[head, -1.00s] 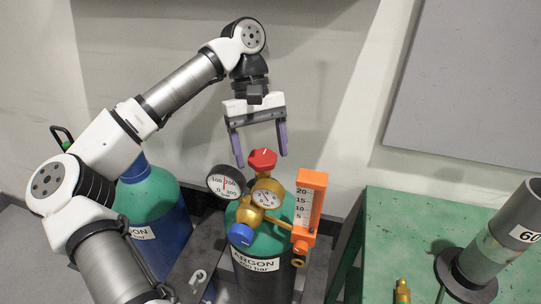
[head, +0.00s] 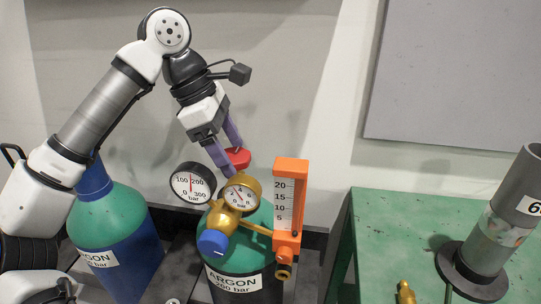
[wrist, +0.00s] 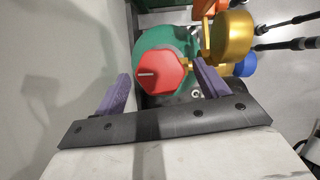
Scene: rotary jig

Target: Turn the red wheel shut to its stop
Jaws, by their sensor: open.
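The red wheel (head: 237,157) sits on top of the argon cylinder's valve, behind the brass gauge. In the wrist view the red wheel (wrist: 160,72) is a hexagonal knob with a white mark pointing left. My gripper (head: 226,155) is open, tilted, with its purple fingers at the wheel. In the wrist view the wheel lies between and just beyond the fingertips of my gripper (wrist: 162,82), nearer the right finger. I cannot tell whether a finger touches it. The green-topped argon cylinder (head: 237,266) stands below.
A white-faced gauge (head: 192,183), a brass gauge (head: 240,193), a blue knob (head: 212,242) and an orange flowmeter (head: 290,200) crowd the valve. Another argon cylinder (head: 118,235) stands left. A green table (head: 390,235) at right carries a grey tube (head: 495,235) and a brass fitting (head: 405,292).

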